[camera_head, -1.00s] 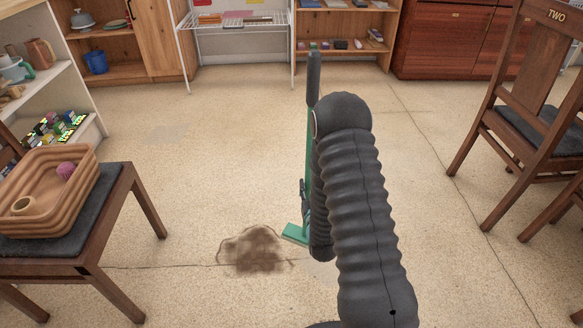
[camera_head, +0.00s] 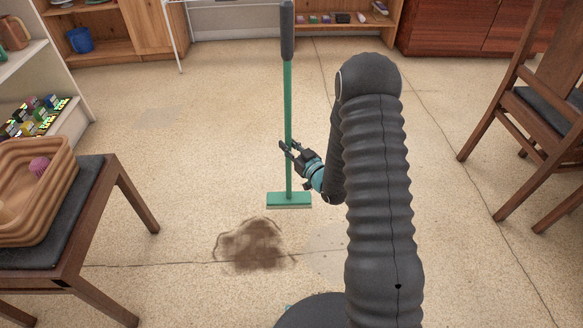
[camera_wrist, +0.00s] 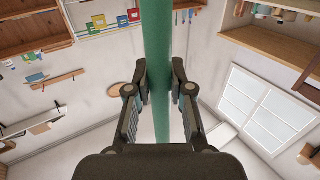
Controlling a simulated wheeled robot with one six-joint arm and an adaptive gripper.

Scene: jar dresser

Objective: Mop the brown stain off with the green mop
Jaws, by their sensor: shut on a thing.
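The green mop (camera_head: 288,110) stands upright in the head view, with a dark grey grip at its top and a flat green head (camera_head: 289,200) low at or near the floor. My gripper (camera_head: 287,148) is shut on the lower part of its handle. In the wrist view the green pole (camera_wrist: 157,60) runs between the two fingers (camera_wrist: 160,80). The brown stain (camera_head: 252,244) is a dark blotch on the floor, just nearer to me than the mop head and slightly left. The mop head is apart from the stain.
A wooden chair (camera_head: 130,200) at the left holds a brown basket (camera_head: 30,205) with a pink ball. Another wooden chair (camera_head: 535,110) stands at the right. Shelves and cabinets line the back. The floor around the stain is clear.

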